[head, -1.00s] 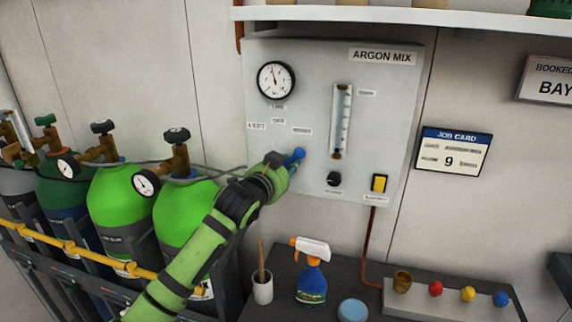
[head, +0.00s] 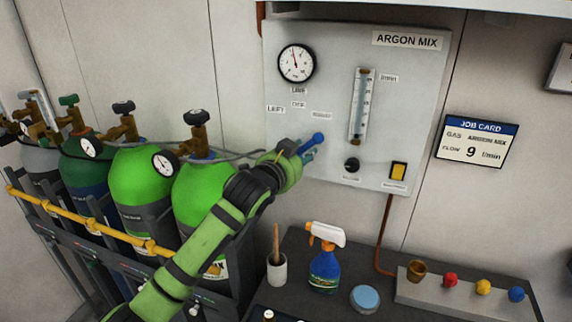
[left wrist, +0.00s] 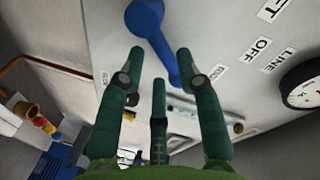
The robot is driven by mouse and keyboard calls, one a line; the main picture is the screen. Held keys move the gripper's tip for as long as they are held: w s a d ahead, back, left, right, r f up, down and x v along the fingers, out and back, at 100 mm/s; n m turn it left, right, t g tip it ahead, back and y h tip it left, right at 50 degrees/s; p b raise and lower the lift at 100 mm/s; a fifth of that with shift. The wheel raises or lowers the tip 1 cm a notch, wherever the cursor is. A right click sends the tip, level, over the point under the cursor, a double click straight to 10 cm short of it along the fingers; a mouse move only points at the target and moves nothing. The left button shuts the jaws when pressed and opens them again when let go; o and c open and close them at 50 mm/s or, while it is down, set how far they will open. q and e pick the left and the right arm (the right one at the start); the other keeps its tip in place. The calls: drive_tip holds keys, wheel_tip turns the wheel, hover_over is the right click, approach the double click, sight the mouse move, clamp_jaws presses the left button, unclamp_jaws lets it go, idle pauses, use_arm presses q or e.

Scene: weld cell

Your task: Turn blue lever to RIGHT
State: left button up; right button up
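The blue lever (head: 317,138) is on the grey ARGON MIX panel (head: 425,90), just under the small position labels. In the left wrist view its large round end and narrower arm (left wrist: 160,45) show, with the narrow end near the RIGHT label (left wrist: 218,72). My left gripper (head: 300,152) is at the lever and partly hides it in the head view. In the left wrist view its green fingers (left wrist: 160,60) are spread apart. The lever's arm runs between the fingertips, closer to the right-hand finger; I cannot tell whether they touch. My right gripper is out of view.
A pressure gauge (head: 296,63), flowmeter (head: 359,105), black knob (head: 352,165) and yellow switch (head: 398,171) are on the panel. Gas cylinders (head: 142,180) stand left behind a yellow rail (head: 80,225). A spray bottle (head: 325,265) and cup (head: 277,270) stand on the bench below.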

use_arm(q)
drive_tip(key=v, duration=0.9)
drive_tip(key=shift+s, duration=0.2)
drive_tip(key=shift+a, duration=0.1)
